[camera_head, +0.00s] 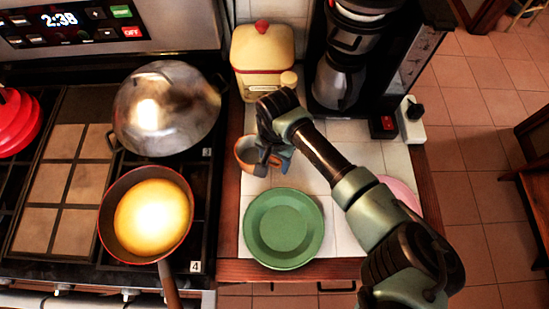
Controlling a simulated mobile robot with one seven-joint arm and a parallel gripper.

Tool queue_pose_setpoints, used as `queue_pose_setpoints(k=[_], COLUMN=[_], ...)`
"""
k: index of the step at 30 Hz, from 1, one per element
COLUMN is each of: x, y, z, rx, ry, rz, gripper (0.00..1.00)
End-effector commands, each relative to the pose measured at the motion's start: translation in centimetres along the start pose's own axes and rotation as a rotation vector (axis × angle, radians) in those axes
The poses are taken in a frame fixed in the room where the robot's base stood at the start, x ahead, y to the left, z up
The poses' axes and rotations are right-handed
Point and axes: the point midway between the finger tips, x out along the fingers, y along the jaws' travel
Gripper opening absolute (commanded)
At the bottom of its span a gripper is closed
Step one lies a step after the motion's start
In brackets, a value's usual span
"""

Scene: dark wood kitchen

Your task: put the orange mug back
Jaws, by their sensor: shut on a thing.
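The orange mug (245,152) is at the middle of the view, over the white tiled counter, between the yellow canister and the green plate. Its rim and dark inside show, and it looks tilted. My gripper (270,157) is at the mug's right side and shut on it. My arm comes in from the lower right and hides part of the mug's right side. I cannot tell whether the mug touches the counter.
A green plate (283,229) lies in front, and a pink plate (401,193) is partly behind my arm. A yellow canister (263,58) and a coffee maker (341,78) stand behind. The stove at left holds a pan (147,214) and a domed metal pot (167,107).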

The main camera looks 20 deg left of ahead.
Motion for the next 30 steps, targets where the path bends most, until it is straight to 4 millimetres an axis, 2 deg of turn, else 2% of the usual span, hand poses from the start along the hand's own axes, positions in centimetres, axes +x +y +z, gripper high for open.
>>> queue_pose_setpoints(k=[9,10,14,23,27,30], x=[0.4,0.3,0.3,0.2,-0.7,-2.3], y=[0.0,0.0,0.0,0.0,0.0,0.0], z=[-0.1,-0.1,0.0,0.0,-0.1,-0.2], rx=[0.000,0.000,0.000,0.000,-0.001,-0.003], ry=[0.002,0.001,0.001,0.001,0.003,0.006], rz=[-0.001,-0.001,0.000,0.000,-0.001,-0.001], gripper=[0.00,0.61,0.84,0.85,0.85,0.85])
